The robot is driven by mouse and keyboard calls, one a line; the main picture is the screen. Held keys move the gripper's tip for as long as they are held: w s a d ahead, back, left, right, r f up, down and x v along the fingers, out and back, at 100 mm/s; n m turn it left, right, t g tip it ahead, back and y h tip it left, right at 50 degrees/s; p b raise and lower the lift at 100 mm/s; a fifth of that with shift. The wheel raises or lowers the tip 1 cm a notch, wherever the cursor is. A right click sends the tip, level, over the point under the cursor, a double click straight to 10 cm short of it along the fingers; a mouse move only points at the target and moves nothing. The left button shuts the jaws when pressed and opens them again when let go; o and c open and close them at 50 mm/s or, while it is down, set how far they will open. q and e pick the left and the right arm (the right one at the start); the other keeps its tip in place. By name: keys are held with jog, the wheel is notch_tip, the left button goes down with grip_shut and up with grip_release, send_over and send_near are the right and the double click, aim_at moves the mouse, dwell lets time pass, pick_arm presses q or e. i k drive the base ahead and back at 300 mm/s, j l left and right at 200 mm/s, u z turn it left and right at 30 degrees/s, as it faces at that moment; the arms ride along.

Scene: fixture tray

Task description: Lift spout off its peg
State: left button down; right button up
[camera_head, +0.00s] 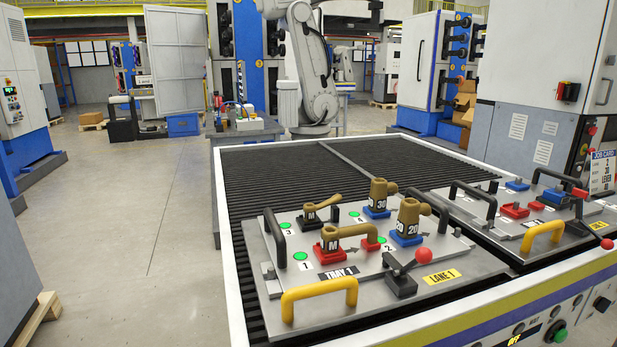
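Several brown parts stand on the grey fixture plate marked TRAY 1 (375,285). A brown piece marked 20 (409,214) is upright on a blue base (406,238), with a short stub pointing right. A similar brown piece marked 30 (379,191) stands behind it on a blue base (376,213). A brown bent-arm piece marked M (345,231) sits on a red base (331,258) at front left. A brown lever-like piece marked M (322,207) stands behind it. No label names the spout, and the pegs are hidden. Neither gripper is in view.
A yellow handle (319,291), black handles (275,238) and a red-knobbed lever (408,268) rise from the tray. A second tray (520,215) with red and blue parts lies to the right. The ribbed conveyor (270,170) behind is bare.

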aim_at(330, 237)
jog(key=i+j+z, duration=0.4)
jog(key=j, duration=0.25)
jog(key=i+j+z, duration=0.2)
jog(key=j, duration=0.2)
jog(key=j+z, duration=0.15)
jog(key=j, duration=0.2)
jog(key=i, duration=0.05)
